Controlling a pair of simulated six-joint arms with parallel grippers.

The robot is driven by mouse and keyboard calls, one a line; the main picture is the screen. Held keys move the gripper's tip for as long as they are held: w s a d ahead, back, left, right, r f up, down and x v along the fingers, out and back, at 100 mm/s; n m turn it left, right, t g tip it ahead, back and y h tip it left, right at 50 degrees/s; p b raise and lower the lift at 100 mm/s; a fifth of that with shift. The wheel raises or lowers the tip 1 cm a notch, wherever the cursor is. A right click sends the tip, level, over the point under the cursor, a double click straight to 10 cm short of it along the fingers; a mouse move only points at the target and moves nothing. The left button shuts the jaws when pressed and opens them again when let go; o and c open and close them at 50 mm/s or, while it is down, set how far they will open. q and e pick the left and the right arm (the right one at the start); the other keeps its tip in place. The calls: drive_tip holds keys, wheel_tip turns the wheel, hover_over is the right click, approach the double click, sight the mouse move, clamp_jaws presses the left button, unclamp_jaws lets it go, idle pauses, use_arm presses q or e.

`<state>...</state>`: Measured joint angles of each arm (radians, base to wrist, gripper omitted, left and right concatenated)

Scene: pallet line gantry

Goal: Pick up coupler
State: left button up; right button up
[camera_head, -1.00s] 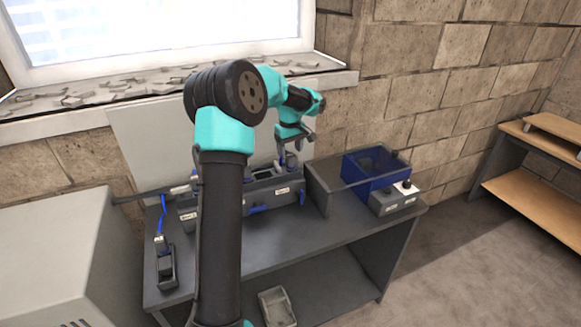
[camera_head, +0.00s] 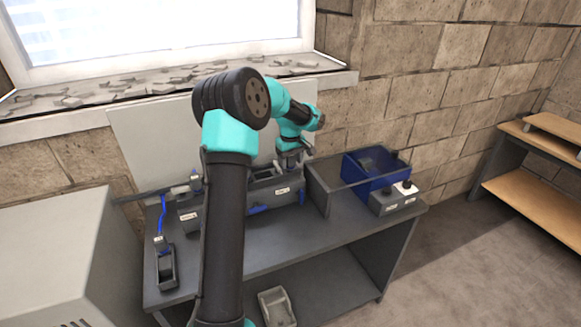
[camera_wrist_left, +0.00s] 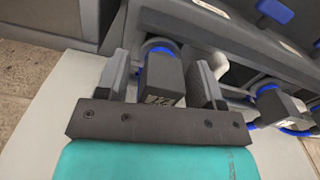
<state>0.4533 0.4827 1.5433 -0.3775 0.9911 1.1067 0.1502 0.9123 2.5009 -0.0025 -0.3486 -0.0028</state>
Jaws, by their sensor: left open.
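In the left wrist view, a dark grey block with a blue ring (camera_wrist_left: 161,75), apparently the coupler, sits between the two fingers of my left gripper (camera_wrist_left: 163,82). A small pale label shows on its near end. The fingers stand apart on either side of it, with visible gaps, so the gripper is open. In the head view, my left gripper (camera_head: 291,162) is low over the right end of the grey fixture (camera_head: 226,208) on the bench. The block is mostly hidden there by the gripper. My right gripper is not in view.
A similar grey piece with blue parts (camera_wrist_left: 272,104) stands to the right in the wrist view. On the bench (camera_head: 330,242), a blue bin (camera_head: 362,175) and a grey box with black knobs (camera_head: 394,200) stand right, and a small holder (camera_head: 167,268) front left.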

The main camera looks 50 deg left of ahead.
use_arm(q)
drive_tip(key=shift+c, duration=0.4)
drive_tip(key=c, duration=1)
drive_tip(key=shift+r, duration=0.15)
wheel_tip(320, 180, up, 10)
drive_tip(key=shift+f, duration=0.1)
